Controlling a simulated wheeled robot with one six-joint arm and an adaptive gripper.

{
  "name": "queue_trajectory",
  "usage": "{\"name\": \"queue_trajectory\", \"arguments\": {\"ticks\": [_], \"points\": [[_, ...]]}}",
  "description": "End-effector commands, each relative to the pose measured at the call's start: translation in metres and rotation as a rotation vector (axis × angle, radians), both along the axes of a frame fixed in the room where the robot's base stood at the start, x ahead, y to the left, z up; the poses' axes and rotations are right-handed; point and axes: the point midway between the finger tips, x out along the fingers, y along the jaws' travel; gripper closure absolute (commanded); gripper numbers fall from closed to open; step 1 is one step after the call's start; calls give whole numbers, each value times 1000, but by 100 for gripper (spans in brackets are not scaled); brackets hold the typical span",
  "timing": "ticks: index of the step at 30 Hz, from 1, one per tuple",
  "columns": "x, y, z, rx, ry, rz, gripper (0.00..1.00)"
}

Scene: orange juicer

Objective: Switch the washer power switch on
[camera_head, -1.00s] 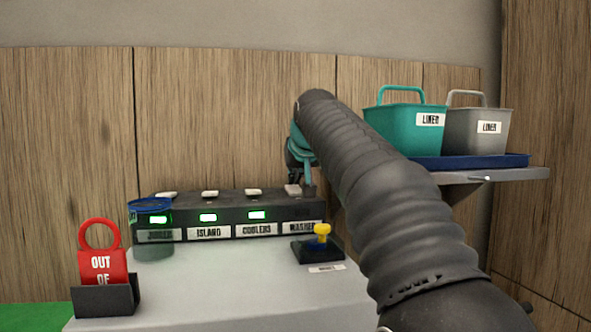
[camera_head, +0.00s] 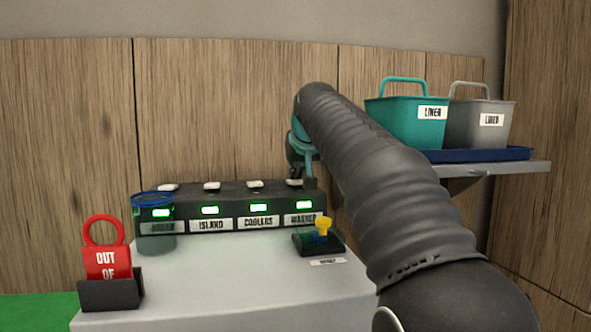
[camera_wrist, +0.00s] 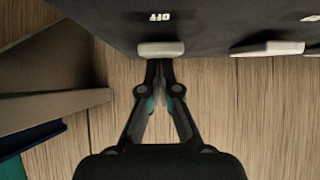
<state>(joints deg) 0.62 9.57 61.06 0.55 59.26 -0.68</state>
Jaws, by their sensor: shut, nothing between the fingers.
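The black switch panel (camera_head: 187,202) stands at the back of the counter with several white switches on top. The washer switch (camera_head: 294,183) is at its right end, above the WASHER label (camera_head: 303,219). The washer light (camera_head: 304,205) is lit green, like the other lights. My gripper (camera_head: 309,183) is at the washer switch, partly hidden by my arm. In the wrist view my gripper (camera_wrist: 160,62) is shut and empty, its tips right at the white switch (camera_wrist: 160,49). An OFF mark shows upside down beyond that switch. I cannot tell whether the tips touch it.
A yellow key-like knob (camera_head: 323,226) on a black base stands in front of the panel. Two bins (camera_head: 407,122) sit on the right shelf (camera_head: 490,170).

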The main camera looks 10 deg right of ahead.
Motion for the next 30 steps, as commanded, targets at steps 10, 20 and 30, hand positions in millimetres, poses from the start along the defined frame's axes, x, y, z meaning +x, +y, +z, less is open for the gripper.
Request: {"name": "queue_trajectory", "arguments": {"ticks": [10, 20, 30], "points": [[-14, 0, -2, 0, 2, 0, 100], [-15, 0, -2, 0, 5, 0, 100], [-17, 0, 30, 0, 1, 0, 100]]}}
